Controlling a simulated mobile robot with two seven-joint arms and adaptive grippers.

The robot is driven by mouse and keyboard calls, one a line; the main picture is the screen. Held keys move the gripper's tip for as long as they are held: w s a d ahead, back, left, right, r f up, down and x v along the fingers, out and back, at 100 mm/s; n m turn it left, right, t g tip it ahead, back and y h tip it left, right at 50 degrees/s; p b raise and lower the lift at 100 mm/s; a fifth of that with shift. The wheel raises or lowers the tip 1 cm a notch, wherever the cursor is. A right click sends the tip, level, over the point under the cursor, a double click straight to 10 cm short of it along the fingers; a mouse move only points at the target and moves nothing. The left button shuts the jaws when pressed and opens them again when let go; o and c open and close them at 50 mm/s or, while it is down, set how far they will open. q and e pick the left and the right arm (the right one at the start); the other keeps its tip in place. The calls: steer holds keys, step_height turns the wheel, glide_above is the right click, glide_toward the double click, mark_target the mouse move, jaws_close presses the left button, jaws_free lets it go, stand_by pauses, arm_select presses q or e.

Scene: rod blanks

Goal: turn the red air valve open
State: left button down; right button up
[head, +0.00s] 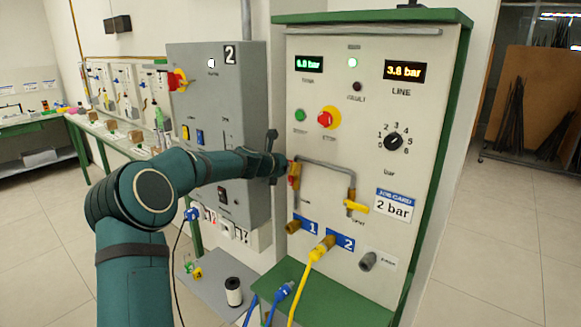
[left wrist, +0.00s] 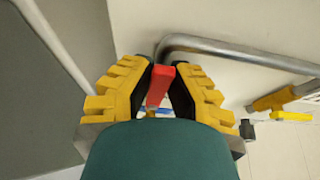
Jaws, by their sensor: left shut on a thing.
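The red air valve handle (head: 293,179) is on the left leg of the grey pipe (head: 325,163) on the white panel. My left gripper (head: 286,167) comes in from the left and is at the handle. In the left wrist view, the yellow fingers of my left gripper (left wrist: 160,88) are shut on the red handle (left wrist: 159,84), which shows between their tips. The valve body is mostly hidden by the gripper. The yellow-handled valve (head: 356,206) is at the pipe's right leg. My right gripper is not in view.
The green-framed panel has a green display (head: 309,64), a line display (head: 405,71) reading about 3.8 bar, a red stop button (head: 328,117) and a dial (head: 393,142). A yellow hose (head: 302,275) hangs from port 2. A grey cabinet (head: 205,90) stands close on the left.

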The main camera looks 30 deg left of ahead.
arm_select(q)
steer(key=c, duration=0.9)
jaws_free()
steer(key=shift+w+f, duration=0.15)
steer(key=v, duration=1.2)
